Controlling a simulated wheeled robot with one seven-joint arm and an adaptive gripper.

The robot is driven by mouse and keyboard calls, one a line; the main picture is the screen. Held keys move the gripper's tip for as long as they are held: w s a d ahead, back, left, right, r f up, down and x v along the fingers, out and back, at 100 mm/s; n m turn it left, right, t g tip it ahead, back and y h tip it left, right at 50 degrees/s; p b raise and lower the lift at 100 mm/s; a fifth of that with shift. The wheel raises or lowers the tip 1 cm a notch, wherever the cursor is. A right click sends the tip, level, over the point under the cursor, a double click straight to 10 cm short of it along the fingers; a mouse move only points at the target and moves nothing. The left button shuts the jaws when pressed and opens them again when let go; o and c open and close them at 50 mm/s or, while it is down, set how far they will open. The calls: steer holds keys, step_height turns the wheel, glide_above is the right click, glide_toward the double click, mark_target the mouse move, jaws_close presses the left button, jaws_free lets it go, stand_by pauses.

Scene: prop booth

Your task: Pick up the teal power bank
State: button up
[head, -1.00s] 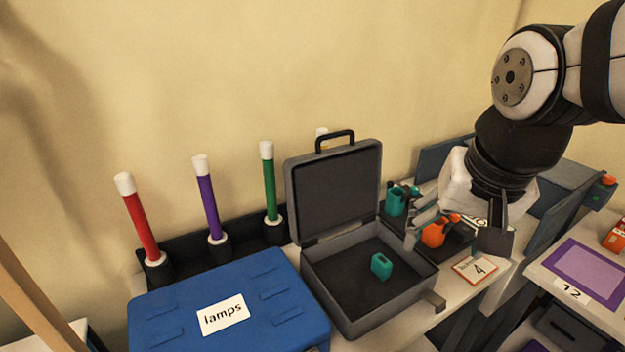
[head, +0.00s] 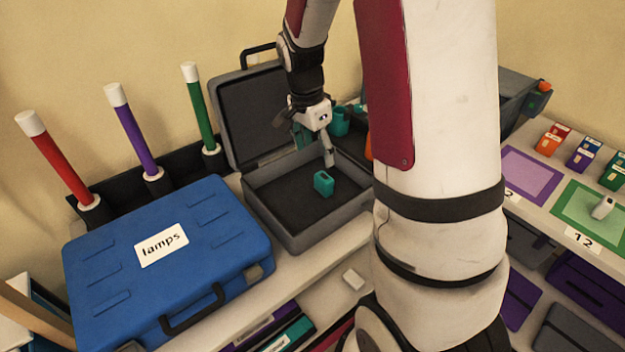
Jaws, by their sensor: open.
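The teal power bank (head: 323,183) is a small upright block with a dark mark on its top. It stands inside the open dark grey case (head: 290,238), on the case floor toward the right. My gripper (head: 314,154) is open and empty over the back part of the case, pointing down. It is behind and a little above the power bank, apart from it in the picture; the exact gap is hard to tell. The raised lid (head: 245,115) stands behind my gripper.
A closed blue case labelled "lamps" (head: 110,258) lies left of the grey case. Red (head: 55,160), purple (head: 132,130) and green (head: 197,108) tubes stand behind. A teal container (head: 341,122) is behind the grey case. My arm hides much of the right side.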

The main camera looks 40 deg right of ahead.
mark_target(323, 177)
steer(key=f, duration=0.4)
steer(key=d+f, duration=0.1)
steer(key=f, duration=0.2)
steer(key=shift+s+d+f, duration=0.1)
steer(key=shift+d+f, duration=0.15)
steer(key=shift+f, duration=0.65)
steer(key=shift+w+d+f, duration=0.1)
steer(key=shift+d+f, duration=0.2)
steer(key=shift+f, duration=0.55)
steer(key=shift+s+d+f, duration=0.1)
steer(key=shift+d+f, duration=0.15)
steer(key=shift+f, duration=0.65)
steer(key=shift+c, duration=0.6)
steer(key=c, duration=1.2)
